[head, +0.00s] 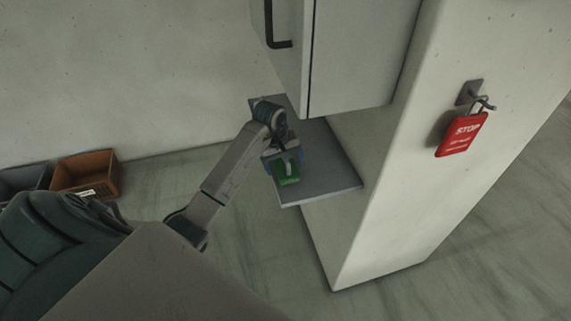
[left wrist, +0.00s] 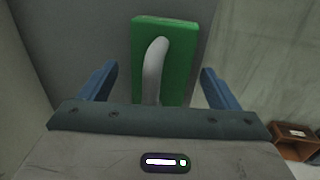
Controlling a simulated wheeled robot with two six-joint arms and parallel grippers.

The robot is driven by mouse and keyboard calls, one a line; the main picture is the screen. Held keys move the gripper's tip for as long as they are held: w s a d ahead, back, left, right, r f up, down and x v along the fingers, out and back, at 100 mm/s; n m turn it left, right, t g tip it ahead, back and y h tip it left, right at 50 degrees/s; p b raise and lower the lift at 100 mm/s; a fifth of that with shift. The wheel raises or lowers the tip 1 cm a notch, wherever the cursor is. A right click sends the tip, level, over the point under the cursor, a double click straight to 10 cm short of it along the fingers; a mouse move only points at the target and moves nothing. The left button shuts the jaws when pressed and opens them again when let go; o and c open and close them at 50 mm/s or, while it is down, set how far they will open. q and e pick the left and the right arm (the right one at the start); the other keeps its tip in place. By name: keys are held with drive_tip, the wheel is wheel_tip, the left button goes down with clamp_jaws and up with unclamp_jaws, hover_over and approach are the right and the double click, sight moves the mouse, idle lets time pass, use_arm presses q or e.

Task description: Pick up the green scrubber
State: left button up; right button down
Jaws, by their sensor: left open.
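The green scrubber (head: 287,172) is a green block with a pale curved handle, and it is on the grey shelf (head: 335,176) below the cabinet. In the left wrist view the scrubber (left wrist: 183,62) is between and ahead of the two blue fingers, with its handle toward the camera. My left gripper (head: 281,162) is over the scrubber. In the left wrist view this gripper (left wrist: 160,80) is open, with space on both sides of the handle. The scrubber's near end is hidden by the gripper body. My right gripper is not in view.
A grey cabinet (head: 365,50) hangs just above the shelf, and a pale column (head: 400,150) stands to the right. A brown bin (head: 88,173) sits on the floor at left.

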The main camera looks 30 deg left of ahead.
use_arm(q)
drive_tip(key=c, duration=1)
drive_tip(key=shift+c, duration=0.4)
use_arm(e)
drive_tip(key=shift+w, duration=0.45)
use_arm(q)
drive_tip(key=shift+r, duration=0.1)
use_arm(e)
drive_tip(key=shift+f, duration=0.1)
